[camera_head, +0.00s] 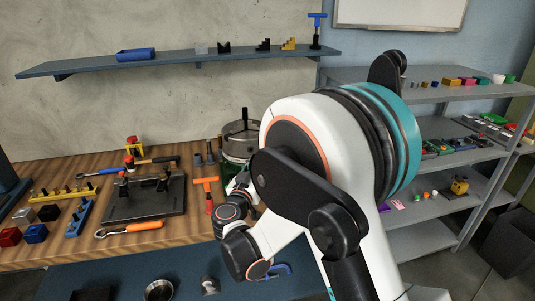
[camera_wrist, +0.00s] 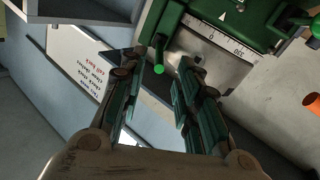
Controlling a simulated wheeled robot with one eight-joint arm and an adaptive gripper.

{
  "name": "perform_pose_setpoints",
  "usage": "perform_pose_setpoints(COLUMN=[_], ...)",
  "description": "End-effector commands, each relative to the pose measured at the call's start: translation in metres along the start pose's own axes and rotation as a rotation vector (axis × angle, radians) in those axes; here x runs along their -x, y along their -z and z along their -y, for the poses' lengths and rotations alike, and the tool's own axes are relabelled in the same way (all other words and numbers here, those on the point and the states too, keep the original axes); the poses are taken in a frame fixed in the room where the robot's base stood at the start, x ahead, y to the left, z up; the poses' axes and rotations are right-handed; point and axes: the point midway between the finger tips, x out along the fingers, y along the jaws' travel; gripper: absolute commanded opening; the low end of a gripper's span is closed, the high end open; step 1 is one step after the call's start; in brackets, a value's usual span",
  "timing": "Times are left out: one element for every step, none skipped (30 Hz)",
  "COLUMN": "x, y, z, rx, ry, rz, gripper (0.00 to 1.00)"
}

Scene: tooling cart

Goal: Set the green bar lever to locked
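In the wrist view, a green bar lever (camera_wrist: 159,53) with a bright green rounded end sticks out from a green machine body (camera_wrist: 238,20). The lever's end shows between my gripper's two fingertips (camera_wrist: 157,84). My gripper is open, one finger on each side of the lever in the picture. I cannot tell whether either finger touches it. Below the green body is a pale metal ring (camera_wrist: 205,50) with scale marks. In the head view my own arm covers the lever and most of my gripper.
A round grey metal fixture (camera_head: 240,140) stands on the wooden bench (camera_head: 185,240) beside my wrist. An orange T-handled tool (camera_head: 207,190) stands close to its left. A dark plate fixture (camera_head: 145,197) is farther left. An orange cylinder (camera_wrist: 312,103) is at the wrist view's right edge.

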Motion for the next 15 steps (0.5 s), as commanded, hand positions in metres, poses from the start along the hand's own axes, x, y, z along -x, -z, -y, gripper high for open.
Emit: perform_pose_setpoints(x=[-0.012, -0.017, -0.026, -0.032, -0.037, -0.045, -0.051, -0.056, -0.063, -0.068, -0.072, -0.078, -0.082, -0.085, -0.089], y=[-0.002, -0.002, -0.002, -0.003, -0.003, -0.002, -0.003, -0.002, -0.002, -0.002, -0.002, -0.002, -0.002, -0.002, -0.002], z=[-0.001, -0.001, -0.001, -0.001, -0.001, -0.001, -0.001, -0.001, -0.001, -0.001, -0.001, -0.001, -0.001, -0.001, -0.001], rx=[0.0, 0.0, 0.0, 0.0, 0.0, 0.0, 0.0, 0.0, 0.0, 0.0, 0.0, 0.0, 0.0, 0.0, 0.0], ry=[-0.004, -0.004, -0.003, -0.003, -0.004, -0.003, -0.003, -0.003, -0.003, -0.003, -0.002, -0.002, -0.002, -0.002, -0.002], rz=[0.001, 0.001, 0.001, 0.001, 0.001, 0.001, 0.001, 0.001, 0.001, 0.001, 0.001, 0.001, 0.001, 0.001, 0.001], gripper=[0.3, 0.3, 0.3, 0.3, 0.3, 0.3, 0.3, 0.3, 0.3, 0.3, 0.3, 0.3, 0.3, 0.3, 0.3])
